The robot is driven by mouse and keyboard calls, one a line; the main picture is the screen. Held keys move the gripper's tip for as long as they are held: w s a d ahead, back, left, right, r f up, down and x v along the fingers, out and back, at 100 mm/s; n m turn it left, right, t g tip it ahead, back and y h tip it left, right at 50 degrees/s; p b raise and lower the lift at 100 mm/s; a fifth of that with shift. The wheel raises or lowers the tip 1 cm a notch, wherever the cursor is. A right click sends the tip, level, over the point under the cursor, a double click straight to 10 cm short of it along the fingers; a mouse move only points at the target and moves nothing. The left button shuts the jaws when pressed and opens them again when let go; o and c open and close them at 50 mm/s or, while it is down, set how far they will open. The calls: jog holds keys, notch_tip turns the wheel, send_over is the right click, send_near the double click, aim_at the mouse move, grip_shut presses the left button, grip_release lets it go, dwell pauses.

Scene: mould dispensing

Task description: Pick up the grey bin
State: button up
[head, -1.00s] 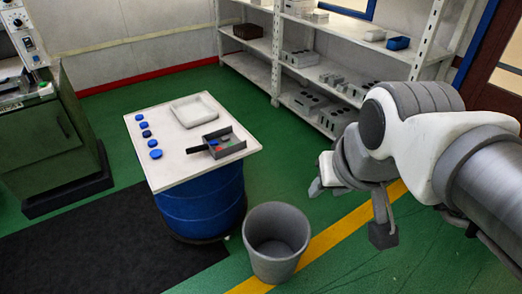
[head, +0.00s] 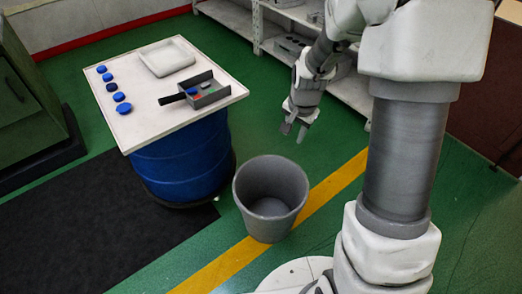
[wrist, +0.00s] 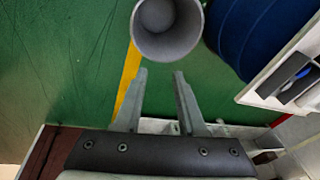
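The grey bin (head: 264,224) is an empty, open-topped tapered bucket standing upright on the green floor, across a yellow line. My gripper (head: 294,131) hangs with its fingers downward, above and behind the bin's right side in the head view, apart from it. In the wrist view the bin (wrist: 168,47) is at the top edge, partly cut off, with its open mouth facing the camera. My gripper (wrist: 161,73) shows there with two fingers spread and nothing between them. The fingertips are just below the bin's rim in that picture, with no visible contact.
A blue drum (head: 185,165) left of the bin carries a white tabletop (head: 135,117), with blue round pieces, a white tray (head: 167,58) and a small grey box (head: 209,97). A dark mat (head: 85,225) lies at left. Shelves (head: 232,17) stand behind. Floor right of the bin is clear.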

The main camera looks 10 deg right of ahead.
notch_tip(320, 180, down, 20)
jog(key=w+d+m+g+b, duration=0.1)
jog(key=w+m+b, duration=0.15)
jog(key=b, duration=0.25)
jog(key=m+g+b, duration=0.1)
jog(key=m+b, duration=0.3)
send_near(284, 219)
jog(key=shift+w+f+b, duration=0.15)
jog(key=shift+f+b, duration=0.75)
jog(key=shift+f, duration=0.8)
jog(key=shift+w+f+b, duration=0.15)
jog(key=shift+f+b, duration=0.8)
jog(key=shift+f, duration=0.7)
jog(key=shift+w+f+b, duration=0.15)
jog(key=shift+f+b, duration=0.75)
jog(key=shift+f, duration=0.8)
jog(key=shift+f+b, duration=0.25)
jog(key=shift+b, duration=0.15)
grip_shut()
jog(key=shift+d, duration=0.1)
jog(key=shift+w+r, duration=0.1)
jog(key=shift+w, duration=0.05)
